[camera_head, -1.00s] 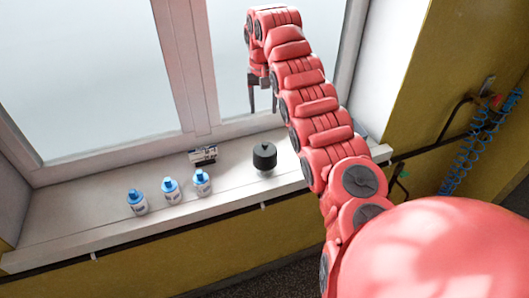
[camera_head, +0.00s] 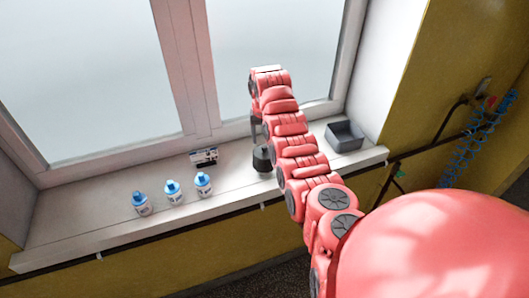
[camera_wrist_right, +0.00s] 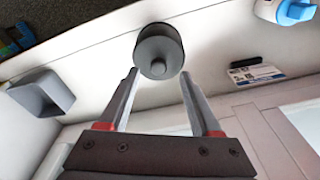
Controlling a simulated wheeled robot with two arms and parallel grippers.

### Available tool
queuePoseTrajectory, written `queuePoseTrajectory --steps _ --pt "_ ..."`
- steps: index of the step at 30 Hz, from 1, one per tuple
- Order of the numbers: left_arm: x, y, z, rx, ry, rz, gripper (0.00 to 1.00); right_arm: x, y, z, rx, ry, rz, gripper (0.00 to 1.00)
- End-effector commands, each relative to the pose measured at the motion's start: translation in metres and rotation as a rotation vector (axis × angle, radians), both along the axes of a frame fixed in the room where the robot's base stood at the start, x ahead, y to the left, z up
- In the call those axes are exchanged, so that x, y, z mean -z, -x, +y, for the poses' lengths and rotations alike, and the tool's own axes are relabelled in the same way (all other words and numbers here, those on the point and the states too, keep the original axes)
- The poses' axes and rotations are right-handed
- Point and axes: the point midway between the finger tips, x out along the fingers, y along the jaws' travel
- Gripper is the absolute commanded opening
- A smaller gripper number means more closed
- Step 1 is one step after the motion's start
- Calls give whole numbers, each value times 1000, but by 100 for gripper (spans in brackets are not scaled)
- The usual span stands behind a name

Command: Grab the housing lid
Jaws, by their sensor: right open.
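The housing lid, a dark grey round piece with a small knob on top, stands on the white window sill in the head view (camera_head: 262,160). My right arm partly hides it there. In the right wrist view the lid (camera_wrist_right: 160,48) lies ahead, between the lines of the two fingers. My right gripper (camera_head: 257,136) is open, pointing down over the lid. In the wrist view its fingertips (camera_wrist_right: 158,73) sit on either side of the lid's near edge, with nothing held. Whether they touch the lid cannot be told. My left gripper is not in view.
Several things share the sill (camera_head: 100,222): blue-capped white bottles (camera_head: 173,192) at left, a small black-and-white labelled item (camera_head: 204,156) near the window, and an empty grey bin (camera_head: 345,136) at right. The window frame (camera_head: 185,70) rises behind.

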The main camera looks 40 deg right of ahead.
Motion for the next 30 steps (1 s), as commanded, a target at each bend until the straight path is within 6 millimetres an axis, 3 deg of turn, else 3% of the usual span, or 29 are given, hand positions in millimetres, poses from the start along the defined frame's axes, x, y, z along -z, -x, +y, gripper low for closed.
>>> queuePoseTrajectory --steps 2,9,17,27,30 --pt "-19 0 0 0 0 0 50 7 2 -3 2 -3 9 64" --pt "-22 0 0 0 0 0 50 30 -2 -5 1 0 3 64" --pt "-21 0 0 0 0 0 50 32 -2 -5 1 1 0 64" --pt "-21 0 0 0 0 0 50 32 -2 -5 1 2 1 3" --pt "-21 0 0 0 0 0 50 32 -2 -5 1 2 1 0"
